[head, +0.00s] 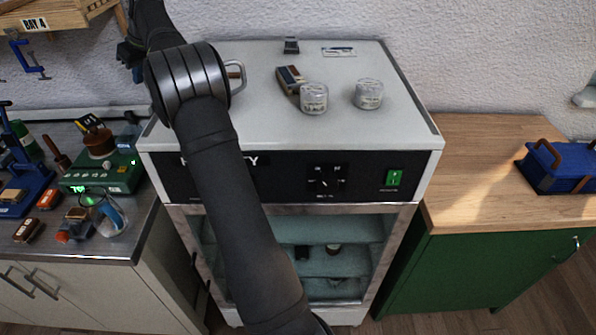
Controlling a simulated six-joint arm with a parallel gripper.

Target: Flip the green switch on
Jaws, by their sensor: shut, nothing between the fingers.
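The green switch (393,178) is a small lit-looking rocker at the right end of the black front panel of a white cabinet-like machine (255,125). Nothing covers it in the head view, and nothing touches it. Its on or off position is too small to tell. My arm rises across the left of the machine and leaves the picture at the top left, well away from the switch. I cannot make out my gripper's fingers.
A black knob (324,183) sits left of the switch. A wooden counter (478,155) with a blue toolbox (560,167) is at right; a cluttered bench is at left.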

